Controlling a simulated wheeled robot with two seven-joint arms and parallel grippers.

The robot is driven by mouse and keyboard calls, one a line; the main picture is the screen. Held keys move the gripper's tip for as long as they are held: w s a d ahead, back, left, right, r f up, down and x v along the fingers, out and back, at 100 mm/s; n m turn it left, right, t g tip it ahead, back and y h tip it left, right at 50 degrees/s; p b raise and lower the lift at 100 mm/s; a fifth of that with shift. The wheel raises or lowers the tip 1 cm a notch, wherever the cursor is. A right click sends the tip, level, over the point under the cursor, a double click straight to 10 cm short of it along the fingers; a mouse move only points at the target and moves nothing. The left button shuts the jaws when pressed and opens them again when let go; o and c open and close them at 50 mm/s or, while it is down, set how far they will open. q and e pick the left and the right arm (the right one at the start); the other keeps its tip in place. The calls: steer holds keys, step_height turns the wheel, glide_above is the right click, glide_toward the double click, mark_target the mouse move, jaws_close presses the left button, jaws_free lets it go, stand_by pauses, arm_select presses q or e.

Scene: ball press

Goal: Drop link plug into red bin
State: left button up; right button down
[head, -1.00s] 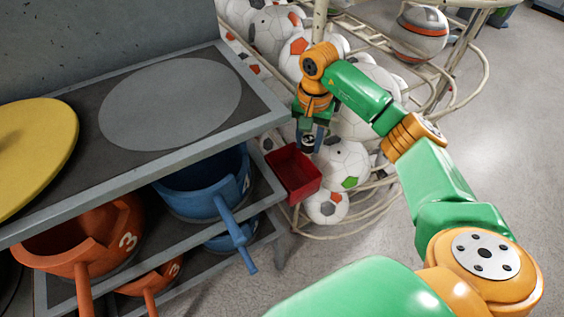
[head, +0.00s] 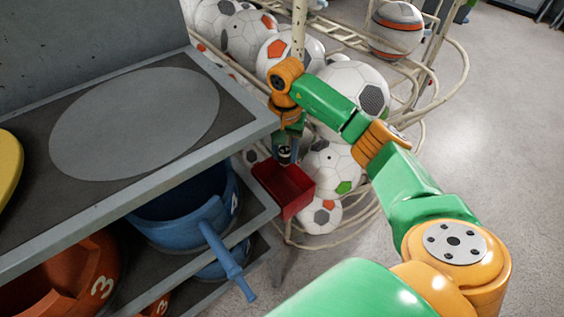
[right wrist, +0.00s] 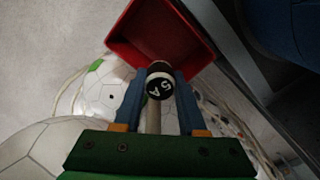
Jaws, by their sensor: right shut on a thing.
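The link plug (right wrist: 160,86) is a small cylinder with a black end marked in white. My right gripper (head: 286,148) is shut on it, with one blue finger on each side. In the head view the plug (head: 285,157) shows small and dark under the gripper. The red bin (head: 301,201) is an open box right below and slightly in front of the gripper. In the right wrist view the plug's end overlaps the near rim of the bin (right wrist: 128,22); I cannot tell its height above it. My left gripper is not in view.
A grey shelf rack (head: 225,150) stands left of the bin, with blue (head: 165,228) and orange (head: 85,270) pots on its lower levels. A wire rack full of soccer balls (head: 340,90) is close behind and right of the gripper. Open floor lies at the right.

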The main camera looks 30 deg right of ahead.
steer(key=shift+w+f, duration=0.1)
steer(key=shift+f, duration=0.15)
steer(key=shift+c, duration=2)
jaws_free()
steer(key=shift+r, duration=0.1)
step_height(320, 180, up, 4)
steer(key=shift+r+b, duration=0.25)
steer(key=shift+b, duration=0.4)
step_height(320, 180, up, 3)
steer(key=shift+f+p, duration=0.2)
steer(key=shift+p, duration=0.15)
